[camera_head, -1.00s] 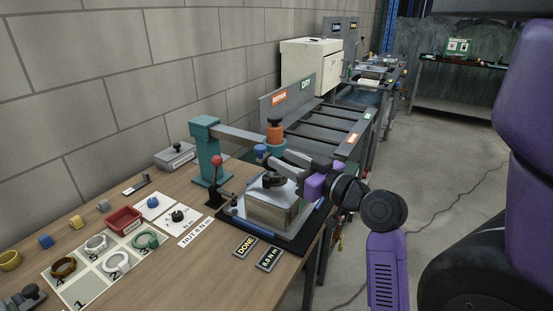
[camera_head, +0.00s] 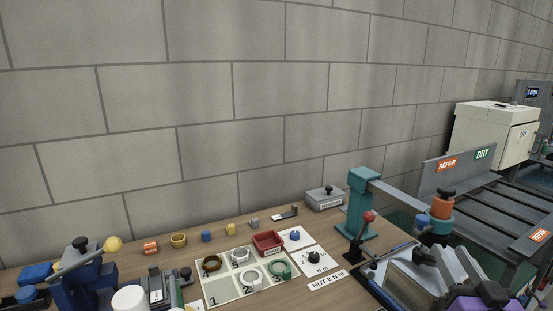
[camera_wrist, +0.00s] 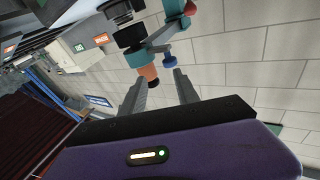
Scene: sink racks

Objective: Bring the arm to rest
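My gripper (camera_head: 462,256) is at the lower right of the head view, near the teal press-like stand (camera_head: 361,205) and its orange cylinder (camera_head: 443,205). In the wrist view my gripper (camera_wrist: 160,78) has its two grey fingers apart, with nothing held between them. Beyond the fingertips the orange cylinder (camera_wrist: 149,73) and a blue knob (camera_wrist: 170,60) show.
The wooden bench holds a numbered board (camera_head: 216,291) with rings, a red tray (camera_head: 267,243), small blocks and a grey box (camera_head: 324,198). A blue device (camera_head: 82,284) stands at the left. A rack with REPAIR and DRY signs (camera_head: 466,160) is at the right, beside a block wall.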

